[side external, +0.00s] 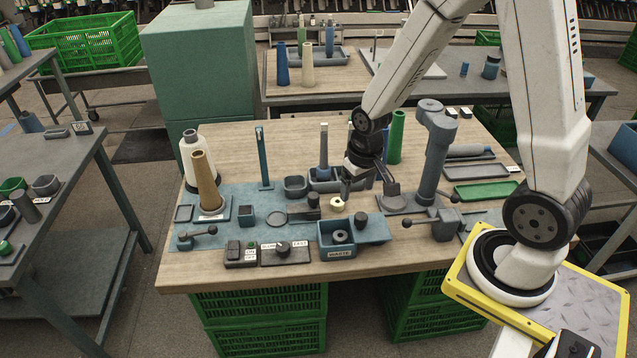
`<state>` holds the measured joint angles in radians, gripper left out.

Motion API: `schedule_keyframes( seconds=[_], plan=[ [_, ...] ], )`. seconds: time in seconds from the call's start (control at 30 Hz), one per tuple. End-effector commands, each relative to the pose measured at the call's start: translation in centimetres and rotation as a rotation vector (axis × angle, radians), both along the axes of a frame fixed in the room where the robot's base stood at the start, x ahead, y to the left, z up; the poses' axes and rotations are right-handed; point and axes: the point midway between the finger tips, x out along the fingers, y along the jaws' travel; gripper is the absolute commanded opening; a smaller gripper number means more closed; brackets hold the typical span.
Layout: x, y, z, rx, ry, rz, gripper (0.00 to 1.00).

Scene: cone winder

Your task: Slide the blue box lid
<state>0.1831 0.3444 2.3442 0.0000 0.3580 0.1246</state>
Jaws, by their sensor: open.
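The blue box (337,254), with a label on its front, stands at the front middle of the table in the side external view. Its top is at least partly uncovered, and a dark round thing shows inside. The flat blue lid (376,230), with a dark knob (361,220) on it, lies to the right of the opening. How far it still overlaps the box is hard to tell. My gripper (357,192) is open and points down behind the box and lid, above the table and apart from the knob. Its fingertips are small and dark here.
A pale ring (337,203) lies just left of my gripper. A brown cone (205,183) stands at left, and a grey post (433,150) rises close at right. A control box with a knob (286,253) sits left of the blue box.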

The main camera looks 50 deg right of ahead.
Motion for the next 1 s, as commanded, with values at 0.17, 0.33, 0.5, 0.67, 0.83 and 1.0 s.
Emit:
schedule_keyframes(
  seconds=[0.17,0.33,0.5,0.67,0.83,1.0],
  plan=[
    [0.7,-2.6,-3.0,0.015,0.053,-0.12,0.84],
    [0.9,-4.2,-4.9,0.024,0.082,-0.191,0.84],
    [0.9,-4.7,-5.6,0.027,0.092,-0.216,0.84],
    [1.0,-4.7,-5.6,0.027,0.092,-0.217,0.84],
    [0.9,-4.7,-5.9,0.028,0.093,-0.216,0.84],
    [0.9,-4.7,-6.8,0.028,0.093,-0.215,0.84]
  ],
)
